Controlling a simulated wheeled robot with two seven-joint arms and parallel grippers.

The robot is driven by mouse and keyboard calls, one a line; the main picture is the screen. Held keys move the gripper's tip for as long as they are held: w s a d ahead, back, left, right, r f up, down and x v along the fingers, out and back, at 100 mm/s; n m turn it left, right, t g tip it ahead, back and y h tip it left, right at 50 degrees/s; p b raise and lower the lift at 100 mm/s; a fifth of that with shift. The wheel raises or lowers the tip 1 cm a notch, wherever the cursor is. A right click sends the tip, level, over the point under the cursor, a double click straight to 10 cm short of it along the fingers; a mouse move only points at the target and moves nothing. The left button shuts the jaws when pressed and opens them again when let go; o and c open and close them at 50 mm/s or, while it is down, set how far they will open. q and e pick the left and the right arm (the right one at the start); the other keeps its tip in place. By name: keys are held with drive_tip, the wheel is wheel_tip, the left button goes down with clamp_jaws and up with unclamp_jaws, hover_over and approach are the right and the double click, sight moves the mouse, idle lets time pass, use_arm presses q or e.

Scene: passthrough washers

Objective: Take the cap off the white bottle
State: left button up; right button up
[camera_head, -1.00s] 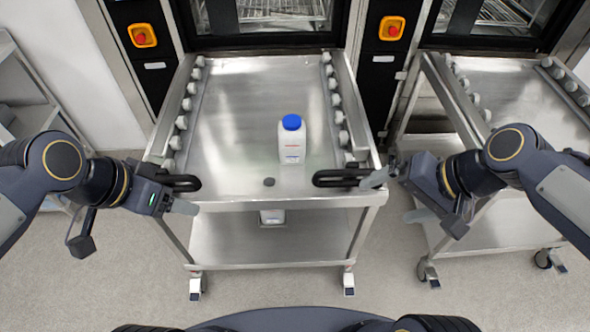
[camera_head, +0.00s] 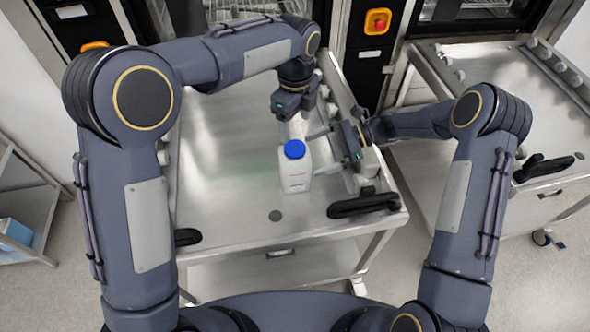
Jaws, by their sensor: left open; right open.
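The white bottle (camera_head: 296,178) stands upright on the metal cart top (camera_head: 235,205), with its blue cap (camera_head: 294,149) on. My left gripper (camera_head: 291,129) reaches over from behind the bottle, pointing down, open and just above and behind the cap. My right gripper (camera_head: 318,151) is open at the bottle's right side, its fingers pointing left towards the bottle's upper part. I cannot tell whether its fingertips touch the bottle. Neither gripper holds the cap.
A small dark disc (camera_head: 275,216) lies on the cart top in front of the bottle. Black cart handles (camera_head: 364,203) stand at the front edge, and a roller rail runs along the right side. A second cart (camera_head: 500,110) stands right. The cart top left of the bottle is clear.

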sight(295, 162)
drive_tip(key=x, duration=0.7)
drive_tip(key=shift+s+a+f, duration=0.1)
